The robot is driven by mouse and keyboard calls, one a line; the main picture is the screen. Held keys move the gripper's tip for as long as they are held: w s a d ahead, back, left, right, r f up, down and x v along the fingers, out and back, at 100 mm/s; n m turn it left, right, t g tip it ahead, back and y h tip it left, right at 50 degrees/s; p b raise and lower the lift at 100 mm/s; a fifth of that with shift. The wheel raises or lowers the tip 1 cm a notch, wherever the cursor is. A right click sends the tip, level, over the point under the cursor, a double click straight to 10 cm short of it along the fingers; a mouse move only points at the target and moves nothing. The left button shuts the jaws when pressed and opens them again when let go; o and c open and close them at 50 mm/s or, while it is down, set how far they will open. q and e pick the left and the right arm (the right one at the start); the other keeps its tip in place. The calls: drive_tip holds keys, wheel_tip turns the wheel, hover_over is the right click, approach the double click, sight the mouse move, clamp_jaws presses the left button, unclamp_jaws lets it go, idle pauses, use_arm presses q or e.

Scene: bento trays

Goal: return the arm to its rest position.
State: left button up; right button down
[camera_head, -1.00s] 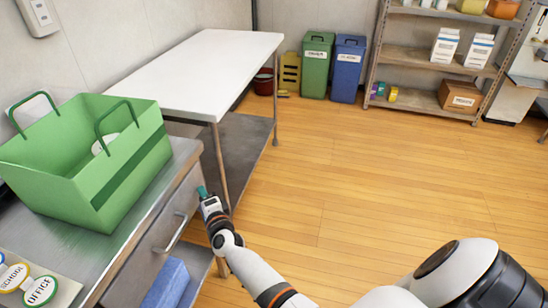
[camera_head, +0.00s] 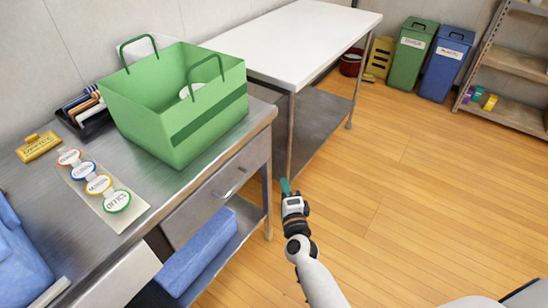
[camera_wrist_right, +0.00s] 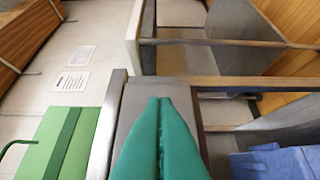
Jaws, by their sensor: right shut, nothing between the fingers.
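My right gripper (camera_head: 286,187) is in the head view, in front of the steel counter's right end, over the floor. Its teal fingers (camera_wrist_right: 160,110) are together in the right wrist view, with nothing between them. The right arm reaches in from the lower edge of the head view. It is apart from the green bag (camera_head: 160,115) on the counter. My left gripper is not in either view.
The steel counter (camera_head: 62,212) holds the bag, a strip of round labels (camera_head: 99,184) and a yellow sign (camera_head: 38,147). A blue item (camera_head: 196,252) lies on its lower shelf. A white table (camera_head: 290,40) stands behind. The wooden floor (camera_head: 430,190) at right is clear.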

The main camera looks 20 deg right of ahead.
drive_tip(key=s+a+f+n+g+y+p, duration=0.2)
drive_tip(key=s+f+n+g, duration=0.2)
drive_tip(key=s+f+n, duration=0.55)
drive_tip(key=s+a+f+n+g+y+p, duration=0.15)
drive_tip(key=s+f+g, duration=0.4)
drive_tip(key=f, duration=0.95)
drive_tip(key=s+d+f+n+g, duration=0.2)
drive_tip(key=s+f+n, duration=0.1)
drive_tip(key=s, duration=0.8)
drive_tip(key=s+d+f+n+g+h+p, duration=0.1)
drive_tip(key=s+d+f+n+g, duration=0.2)
drive_tip(key=s, duration=0.7)
drive_tip(key=s+d+f+n+g+p, duration=0.1)
drive_tip(key=s+d+f+n+g, duration=0.1)
drive_tip(key=s+f, duration=0.4)
drive_tip(key=s+d+n, duration=0.1)
drive_tip(key=s+n, duration=0.1)
drive_tip(key=s, duration=0.3)
drive_tip(key=shift+s+n, duration=0.3)
drive_tip(key=shift+n, duration=0.1)
drive_tip(key=shift+f, duration=0.1)
